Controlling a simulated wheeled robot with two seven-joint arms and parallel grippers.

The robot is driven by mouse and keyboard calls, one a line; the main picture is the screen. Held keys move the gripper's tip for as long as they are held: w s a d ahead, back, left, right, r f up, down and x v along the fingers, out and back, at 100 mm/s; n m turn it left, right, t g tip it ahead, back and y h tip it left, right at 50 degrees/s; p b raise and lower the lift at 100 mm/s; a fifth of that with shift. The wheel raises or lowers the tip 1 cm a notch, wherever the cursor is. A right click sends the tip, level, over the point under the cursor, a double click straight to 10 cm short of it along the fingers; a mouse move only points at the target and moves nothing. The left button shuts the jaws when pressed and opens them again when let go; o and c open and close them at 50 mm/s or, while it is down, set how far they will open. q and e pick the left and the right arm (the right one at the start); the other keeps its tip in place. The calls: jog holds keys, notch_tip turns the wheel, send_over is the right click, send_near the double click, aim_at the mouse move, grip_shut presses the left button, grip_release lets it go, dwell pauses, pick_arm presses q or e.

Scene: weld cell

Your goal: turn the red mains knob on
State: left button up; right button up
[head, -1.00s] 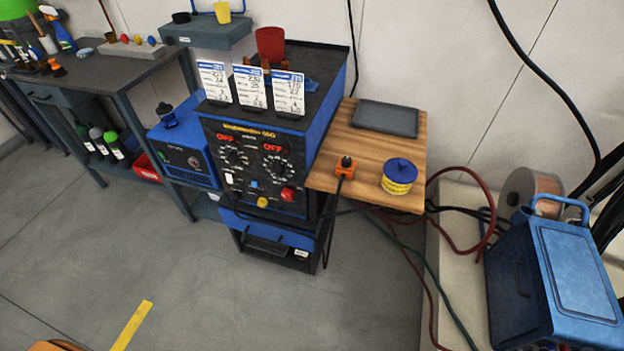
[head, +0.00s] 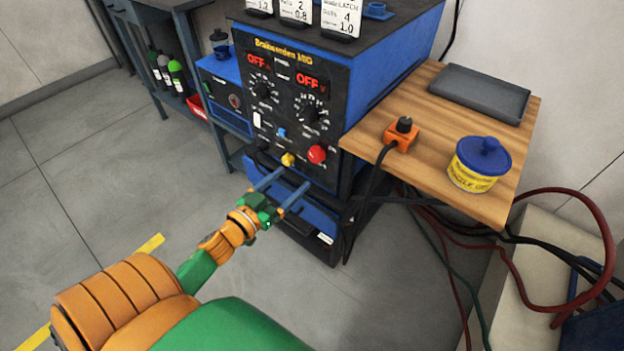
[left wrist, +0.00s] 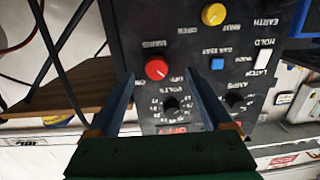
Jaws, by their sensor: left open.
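The red mains knob (head: 317,154) is at the lower right of the welder's black front panel (head: 285,110). It also shows in the left wrist view (left wrist: 157,68), upside down, between the lines of my two fingers and beyond their tips. My left gripper (head: 285,188) is open and empty, its blue fingers pointing at the panel. In the head view it is below and a little left of the red knob, apart from it. A yellow knob (head: 288,159) sits left of the red one. Both displays read OFF. My right gripper is out of view.
The floor in front is clear.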

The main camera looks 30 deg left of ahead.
aim_at(313, 158)
pick_arm(q)
jog(key=shift+m+t+h, duration=0.3)
jog(key=w, duration=0.2)
jog(key=w+r, duration=0.1)
jog(key=w, duration=0.1)
jog(key=w+d, duration=0.1)
jog(key=w, duration=0.1)
jog(key=shift+w+r+b, duration=0.3)
jog(key=shift+w, duration=0.4)
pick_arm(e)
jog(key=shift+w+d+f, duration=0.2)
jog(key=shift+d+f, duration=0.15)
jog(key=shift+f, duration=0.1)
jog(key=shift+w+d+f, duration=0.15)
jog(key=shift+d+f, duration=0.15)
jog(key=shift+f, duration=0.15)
pick_arm(q)
jog(key=shift+c, duration=0.2)
grip_shut()
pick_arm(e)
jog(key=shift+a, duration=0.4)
